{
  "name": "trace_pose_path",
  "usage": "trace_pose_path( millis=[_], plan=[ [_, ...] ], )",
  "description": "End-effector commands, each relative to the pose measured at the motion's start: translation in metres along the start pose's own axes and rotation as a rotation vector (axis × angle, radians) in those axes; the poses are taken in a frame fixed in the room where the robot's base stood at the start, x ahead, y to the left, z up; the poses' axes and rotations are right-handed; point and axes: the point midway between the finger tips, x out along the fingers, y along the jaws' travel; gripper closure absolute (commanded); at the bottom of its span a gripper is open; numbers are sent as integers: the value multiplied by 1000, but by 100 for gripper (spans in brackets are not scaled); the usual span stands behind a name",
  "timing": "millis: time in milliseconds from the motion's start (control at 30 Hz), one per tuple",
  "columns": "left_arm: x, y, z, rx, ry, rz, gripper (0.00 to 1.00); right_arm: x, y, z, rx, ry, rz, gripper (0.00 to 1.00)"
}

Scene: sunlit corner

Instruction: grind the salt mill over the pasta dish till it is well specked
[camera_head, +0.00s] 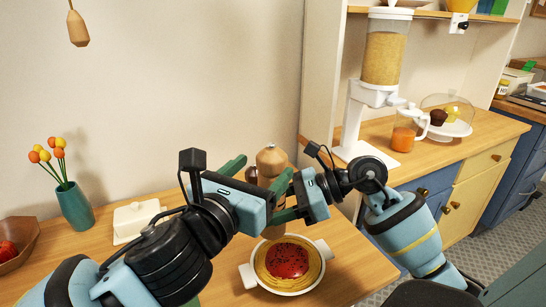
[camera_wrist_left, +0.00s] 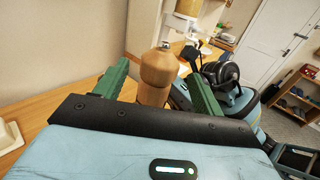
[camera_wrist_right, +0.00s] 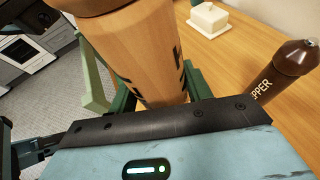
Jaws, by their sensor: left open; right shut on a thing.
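The salt mill (camera_head: 271,160) is pale wood with a round head, and looks upright just behind or above the pasta dish. My right gripper (camera_head: 284,203) is shut on its body, which shows large with dark letters in the right wrist view (camera_wrist_right: 150,55). My left gripper (camera_head: 256,172) is open, its green fingers on either side of the mill's head, which also shows in the left wrist view (camera_wrist_left: 157,72); I cannot tell if they touch it. The pasta dish (camera_head: 320,250) is white with two handles and holds spaghetti under red sauce.
A dark brown pepper mill (camera_wrist_right: 293,60) stands on the table beside the salt mill. A white butter dish (camera_head: 133,217), a teal vase (camera_head: 73,207) with flowers and a wooden bowl (camera_head: 15,245) stand to the left. A grain dispenser (camera_head: 383,75) stands on the counter at right.

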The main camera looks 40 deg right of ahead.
Motion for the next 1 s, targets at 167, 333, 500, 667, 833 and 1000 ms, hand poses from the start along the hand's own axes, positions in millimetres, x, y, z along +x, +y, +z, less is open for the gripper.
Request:
trace_pose_path(
  millis=[167, 333, 500, 667, 833, 1000],
  plan=[
    [26, -1, 0, -1, 0, 0, 31, 0, 0, 1, -1, -2, -1, 81],
    [42, 0, 0, 0, 0, 1, 31, 0, 0, 1, -1, -2, -1, 81],
    [50, 0, 0, 0, -1, 0, 31, 0, 0, 1, -1, -2, -1, 81],
    [52, 0, 0, 0, -1, 0, 31, 0, 0, 1, -1, -2, -1, 81],
    [52, 0, 0, 0, -1, 0, 31, 0, 0, 1, -1, -2, -1, 81],
    [52, 0, 0, 0, 0, 0, 52, 0, 0, 1, -1, -2, -1, 81]
  ],
)
